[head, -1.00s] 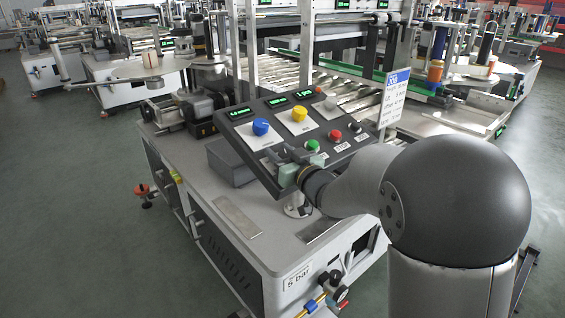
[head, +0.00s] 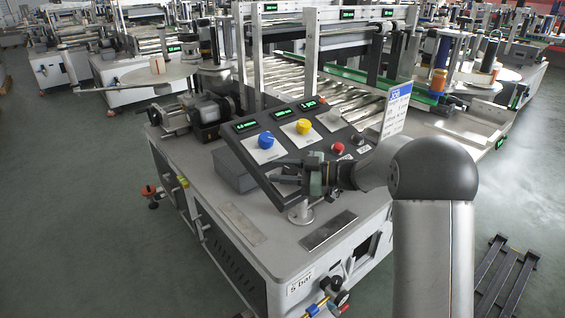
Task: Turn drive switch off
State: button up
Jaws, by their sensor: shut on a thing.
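The grey control panel (head: 243,145) stands tilted on the near machine's top. It carries a blue knob (head: 265,141), a yellow knob (head: 303,126), a grey-white knob (head: 335,115), a red button (head: 338,148) and a small dark control (head: 357,139). My gripper (head: 280,172) reaches in from the right over the panel's lower left part, its fingers pointing left. It is shut on a small control there, which I take to be the drive switch. The fingers hide this control, so its position cannot be read. The green button is hidden behind my gripper.
Green-lit displays (head: 246,125) line the panel's upper edge. A white sign (head: 396,108) stands at its right end. Roller conveyors (head: 350,88) lie behind. A dark frame (head: 505,275) lies on the floor at right.

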jog(key=shift+s+n+g+p, duration=0.15)
jog(key=shift+n+g+p, duration=0.5)
jog(key=shift+n+g, duration=0.5)
jog(key=o, duration=1)
jog(key=d+r, duration=0.1)
jog(key=d, duration=1.6)
jog(key=shift+w+d+r, duration=0.15)
jog(key=shift+w+r, duration=0.1)
jog(key=shift+w, duration=0.15)
